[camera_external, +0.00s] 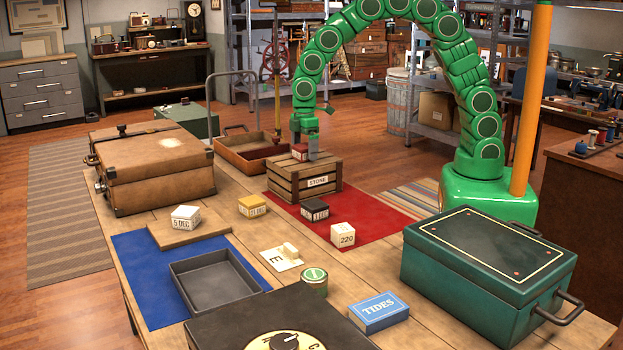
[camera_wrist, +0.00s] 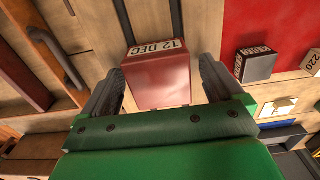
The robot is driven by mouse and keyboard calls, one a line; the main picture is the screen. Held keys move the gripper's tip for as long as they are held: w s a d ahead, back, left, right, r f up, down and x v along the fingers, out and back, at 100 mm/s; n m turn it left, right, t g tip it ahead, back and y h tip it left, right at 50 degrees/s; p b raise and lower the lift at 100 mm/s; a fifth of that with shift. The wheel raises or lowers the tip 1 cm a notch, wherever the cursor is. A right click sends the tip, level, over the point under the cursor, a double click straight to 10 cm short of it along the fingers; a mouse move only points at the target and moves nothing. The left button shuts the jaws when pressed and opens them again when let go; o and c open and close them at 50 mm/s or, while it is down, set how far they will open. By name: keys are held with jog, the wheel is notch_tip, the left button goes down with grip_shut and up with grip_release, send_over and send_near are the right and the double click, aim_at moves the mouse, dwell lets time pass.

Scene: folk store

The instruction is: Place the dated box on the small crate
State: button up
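A red box (camera_wrist: 160,85) with a white "12 DEC" label is between my fingers in the wrist view. The same red box (camera_external: 300,151) shows in the external view at the top of the small wooden crate (camera_external: 318,181), marked "STORE". It appears to rest on the slats. My gripper (camera_wrist: 163,82) is around the box, with a narrow gap beside the right finger, so it looks open. In the external view my gripper (camera_external: 306,145) is low over the crate and partly hides the box.
Other dated boxes are a white "5 DEC" box (camera_external: 185,217), a yellow box (camera_external: 252,206) and a black box (camera_external: 315,209). A white "220" cube (camera_external: 342,234) stands near the red mat's edge. A brown suitcase (camera_external: 160,168) and open tray (camera_external: 250,151) are left of the crate.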

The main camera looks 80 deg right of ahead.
aim_at(304, 146)
notch_tip(304, 146, up, 12)
jog(key=shift+r, duration=0.15)
dwell(0.6)
jog(key=s+d+m, duration=0.3)
jog(key=s, duration=1)
jog(key=s+d+r+m+g, duration=0.1)
jog(key=s+d+m, duration=0.2)
jog(key=s, duration=1)
jog(key=s+d+r+m, duration=0.1)
jog(key=s+d+m, duration=0.2)
jog(key=s, duration=1)
jog(key=shift+s+d+r+g, duration=0.25)
jog(key=shift+d+g, duration=0.15)
jog(key=shift+d, duration=0.45)
